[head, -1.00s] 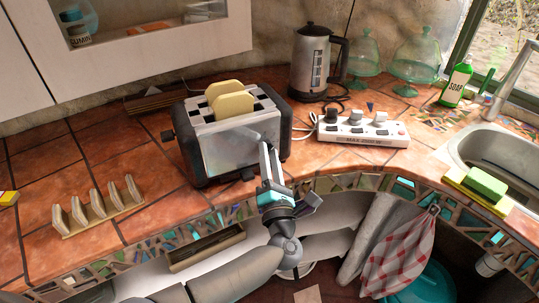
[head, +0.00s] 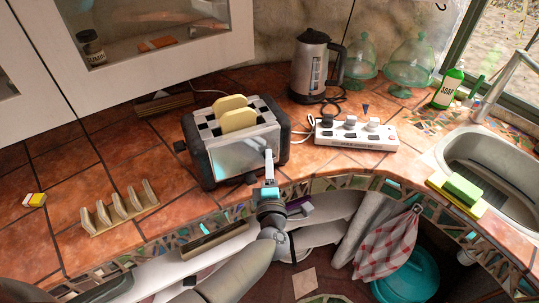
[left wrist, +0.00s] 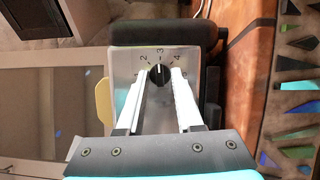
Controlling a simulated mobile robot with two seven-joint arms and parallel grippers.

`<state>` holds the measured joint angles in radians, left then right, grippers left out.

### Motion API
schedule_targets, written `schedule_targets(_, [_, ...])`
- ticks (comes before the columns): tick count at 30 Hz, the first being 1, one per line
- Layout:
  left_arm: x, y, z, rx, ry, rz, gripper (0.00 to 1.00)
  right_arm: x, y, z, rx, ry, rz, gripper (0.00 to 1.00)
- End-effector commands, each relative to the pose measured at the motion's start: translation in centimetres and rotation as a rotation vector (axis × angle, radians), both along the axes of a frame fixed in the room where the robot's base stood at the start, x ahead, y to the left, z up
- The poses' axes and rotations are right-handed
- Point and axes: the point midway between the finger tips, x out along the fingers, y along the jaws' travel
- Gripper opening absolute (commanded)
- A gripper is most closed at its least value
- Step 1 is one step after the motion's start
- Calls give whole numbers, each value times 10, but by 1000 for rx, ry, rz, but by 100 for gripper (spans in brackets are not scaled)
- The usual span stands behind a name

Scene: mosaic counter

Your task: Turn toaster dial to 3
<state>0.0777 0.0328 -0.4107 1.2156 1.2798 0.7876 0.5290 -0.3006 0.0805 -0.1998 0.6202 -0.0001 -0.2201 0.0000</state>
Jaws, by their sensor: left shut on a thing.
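The silver and black toaster (head: 238,145) stands on the tiled counter with two slices of bread (head: 238,119) in its slots. My left gripper (head: 268,160) is at the toaster's near end. In the left wrist view, its two pale fingers (left wrist: 160,85) are on either side of the black dial (left wrist: 159,76), shut on it. The dial's white mark points at the 3 on the printed scale (left wrist: 160,52). The dial is hidden in the head view. My right gripper is not in view.
A power strip (head: 355,138) and a kettle (head: 313,65) stand right of the toaster. A wooden rack (head: 120,215) is at the left. A wall cabinet (head: 150,45) hangs above. The sink (head: 490,165) is at the far right.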

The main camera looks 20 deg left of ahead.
Motion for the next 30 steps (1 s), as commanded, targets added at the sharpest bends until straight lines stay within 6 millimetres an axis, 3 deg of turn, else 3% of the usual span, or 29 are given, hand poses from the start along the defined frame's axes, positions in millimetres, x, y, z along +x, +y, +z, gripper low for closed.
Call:
schedule_targets(6, [0, 0, 1, 46, 44, 0, 0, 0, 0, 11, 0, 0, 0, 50])
schedule_targets(21, [0, 0, -1, 58, 55, -1, 0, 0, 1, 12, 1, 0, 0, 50])
schedule_targets(22, [0, 0, -1, 58, 55, -1, 38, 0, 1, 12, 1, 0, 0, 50])
schedule_targets(30, [0, 0, 0, 58, 53, 0, 65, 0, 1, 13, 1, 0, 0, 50])
